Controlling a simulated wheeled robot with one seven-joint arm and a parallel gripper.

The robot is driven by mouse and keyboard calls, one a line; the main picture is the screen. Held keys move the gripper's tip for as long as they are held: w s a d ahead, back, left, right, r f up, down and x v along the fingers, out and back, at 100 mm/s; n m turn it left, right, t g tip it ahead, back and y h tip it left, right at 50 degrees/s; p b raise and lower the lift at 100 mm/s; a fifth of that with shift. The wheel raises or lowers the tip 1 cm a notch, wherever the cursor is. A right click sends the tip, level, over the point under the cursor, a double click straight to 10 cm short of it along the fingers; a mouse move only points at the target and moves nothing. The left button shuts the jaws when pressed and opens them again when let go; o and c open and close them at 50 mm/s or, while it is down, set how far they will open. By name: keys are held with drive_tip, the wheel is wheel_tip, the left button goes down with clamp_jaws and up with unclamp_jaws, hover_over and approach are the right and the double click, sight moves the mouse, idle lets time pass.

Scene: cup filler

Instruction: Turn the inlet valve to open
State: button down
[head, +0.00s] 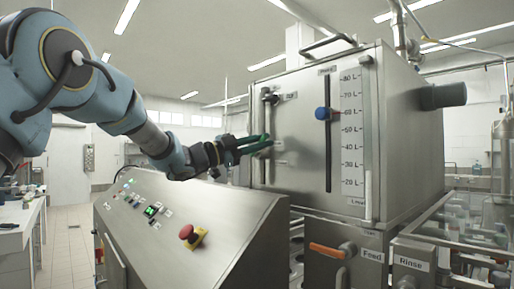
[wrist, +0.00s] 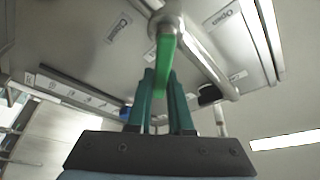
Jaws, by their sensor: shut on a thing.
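The inlet valve's green lever handle (wrist: 165,58) shows in the wrist view, mounted on a metal pipe fitting (wrist: 200,45) against the steel tank wall. A "Close" label (wrist: 118,27) is at the upper left of the lever and an "Open" label (wrist: 222,15) at its upper right. My gripper (wrist: 162,80) has its two dark green fingers shut on the handle, one on each side. In the head view my gripper (head: 262,143) reaches the front of the tank (head: 295,150), and its fingers mostly hide the lever.
A sloped control panel (head: 150,215) with a red stop button (head: 188,233) stands below my arm. A blue knob (head: 322,113) sits on a slot beside the litre scale (head: 351,135). An orange handle (head: 327,251) is below, by the "Feed" label (head: 372,256).

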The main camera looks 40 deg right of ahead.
drive_tip(key=n+t, duration=0.1)
drive_tip(key=n, duration=0.1)
drive_tip(key=w+n+h, duration=0.1)
drive_tip(key=n, duration=0.1)
drive_tip(key=r+n+t+b, duration=0.1)
drive_tip(key=n, duration=0.1)
drive_tip(key=shift+w+t+h, duration=0.3)
drive_tip(key=shift+w+h, duration=0.05)
drive_tip(key=shift+h, duration=0.05)
drive_tip(key=n, duration=0.1)
drive_tip(key=w+n+t, duration=0.1)
drive_tip(key=n, duration=0.1)
drive_tip(key=n+t, duration=0.1)
drive_tip(key=shift+w+r+n+h, duration=0.2)
drive_tip(key=shift+r+n+h, duration=0.1)
drive_tip(key=shift+n+h, duration=0.1)
drive_tip(key=shift+w+d+n+t, duration=0.1)
drive_tip(key=shift+w+n+t, duration=0.15)
drive_tip(key=shift+n+t, duration=0.35)
drive_tip(key=shift+w+n+t, duration=0.2)
drive_tip(key=shift+n+t, duration=0.1)
drive_tip(key=shift+n, duration=0.6)
drive_tip(key=c, duration=0.8)
unclamp_jaws()
drive_tip(key=shift+b+v, duration=2.35)
drive_tip(key=shift+v, duration=3.05)
